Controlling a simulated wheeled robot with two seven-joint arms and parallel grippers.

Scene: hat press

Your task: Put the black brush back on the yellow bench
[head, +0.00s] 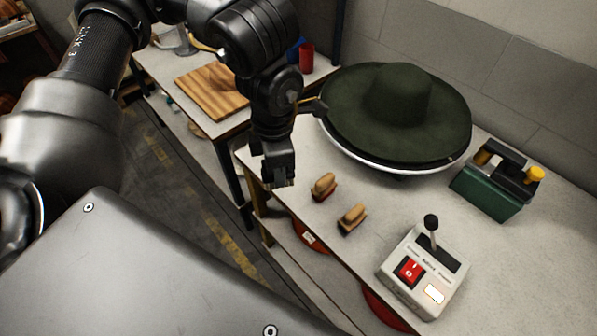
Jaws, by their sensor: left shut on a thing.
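My left gripper (279,180) points down at the left edge of the pale-topped bench with yellowish wooden legs (305,150). It is shut on a small dark thing, which I take to be the black brush; it blends with the dark fingers and is mostly hidden. I cannot tell whether it touches the bench top. Two wooden-backed brushes, one (324,186) nearer the gripper and one (352,218) farther right, rest near the bench's front edge. My right gripper is not in view.
A dark green hat (400,105) lies on a round white-rimmed base at the back. A control box (424,270) with a lever and red switch stands at front right, a green device (492,185) behind it. Another table (160,65) with a wooden board stands at back left.

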